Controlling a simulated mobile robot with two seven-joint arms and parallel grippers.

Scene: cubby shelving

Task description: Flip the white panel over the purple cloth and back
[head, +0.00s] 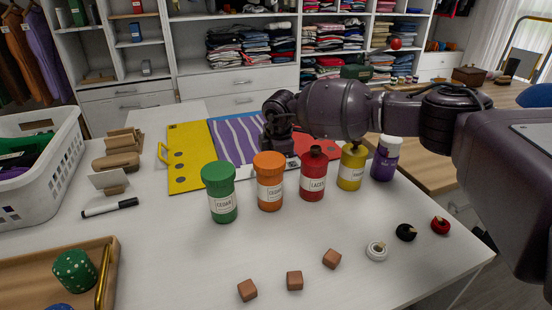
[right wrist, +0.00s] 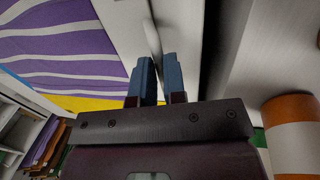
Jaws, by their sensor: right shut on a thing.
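The purple cloth with white wavy stripes (head: 236,137) lies flat on the folding board, between a yellow panel (head: 187,160) on its left and a red panel (head: 316,143) on its right. My right gripper (right wrist: 160,80) is at the board's near side, shut on the white panel (right wrist: 153,38). The panel shows nearly edge-on between the fingers in the right wrist view, beside the striped cloth (right wrist: 60,45). In the head view, my right arm and wrist hide most of the panel and the fingertips. My left gripper is not in view.
Green (head: 221,192), orange (head: 269,182), red (head: 313,174), yellow (head: 351,168) and purple (head: 386,159) containers stand close in front of the board. An orange-and-white container (right wrist: 292,130) shows near my right wrist. Brown cubes (head: 294,280) lie nearer. A white basket (head: 45,190) stands left.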

